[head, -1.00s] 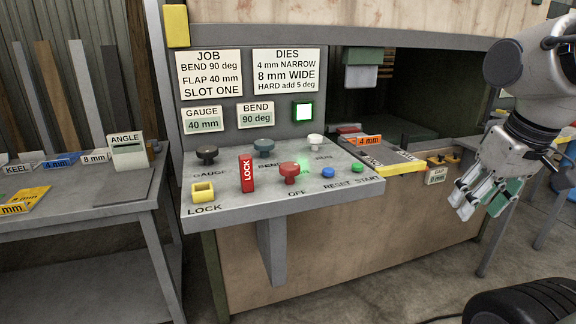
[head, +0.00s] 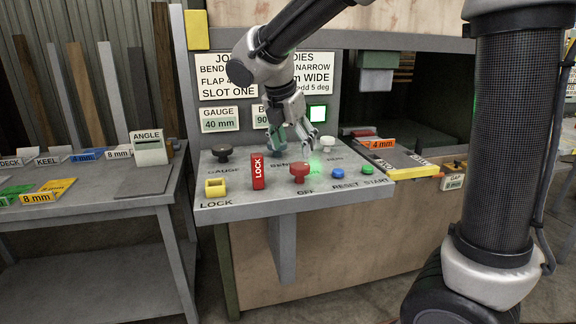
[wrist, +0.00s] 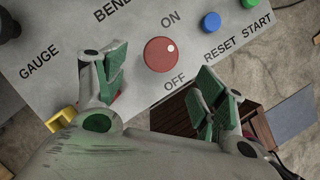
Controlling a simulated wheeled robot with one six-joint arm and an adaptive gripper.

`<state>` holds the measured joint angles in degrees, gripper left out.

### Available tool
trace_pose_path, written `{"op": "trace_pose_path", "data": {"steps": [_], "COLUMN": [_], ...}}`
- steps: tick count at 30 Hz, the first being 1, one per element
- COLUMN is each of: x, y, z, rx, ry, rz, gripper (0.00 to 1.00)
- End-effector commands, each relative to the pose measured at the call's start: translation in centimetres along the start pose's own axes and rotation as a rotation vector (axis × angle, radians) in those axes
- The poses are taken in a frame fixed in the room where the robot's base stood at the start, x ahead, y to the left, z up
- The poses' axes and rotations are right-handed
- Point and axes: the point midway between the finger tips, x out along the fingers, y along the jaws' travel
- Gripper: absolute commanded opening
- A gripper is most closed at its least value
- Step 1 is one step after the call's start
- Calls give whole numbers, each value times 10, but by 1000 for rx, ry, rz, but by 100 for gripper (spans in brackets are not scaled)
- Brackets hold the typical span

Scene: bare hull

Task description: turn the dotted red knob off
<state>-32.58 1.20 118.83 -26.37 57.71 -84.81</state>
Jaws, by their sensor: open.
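The red knob (head: 299,172) stands on the sloped grey panel (head: 225,206), with OFF printed in front of it. In the wrist view, the red knob (wrist: 158,57) has one white dot at its upper right edge. ON is printed above it and OFF below. My gripper (head: 293,143) is above the panel, behind the knob in the head view. In the wrist view my gripper (wrist: 160,88) is open, with green-padded fingers spread left and right below the knob. Nothing is between the pads, and they appear apart from the knob.
A red LOCK tag (head: 258,171) and yellow lock block (head: 215,188) stand left of the knob. A white knob (head: 327,145) is behind right. Blue RESET (head: 338,173) and green START (head: 367,171) buttons are to the right.

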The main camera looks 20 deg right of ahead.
Motion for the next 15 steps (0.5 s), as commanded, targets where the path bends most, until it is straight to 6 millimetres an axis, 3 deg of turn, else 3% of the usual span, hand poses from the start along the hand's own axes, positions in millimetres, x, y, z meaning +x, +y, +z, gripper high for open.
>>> {"op": "trace_pose_path", "data": {"steps": [5, 15], "x": [9, 64], "y": [-1, -2], "z": [0, 0], "rx": [-71, -69], "ry": [1, 2], "rz": [-4, -5], "gripper": [70, 70]}}
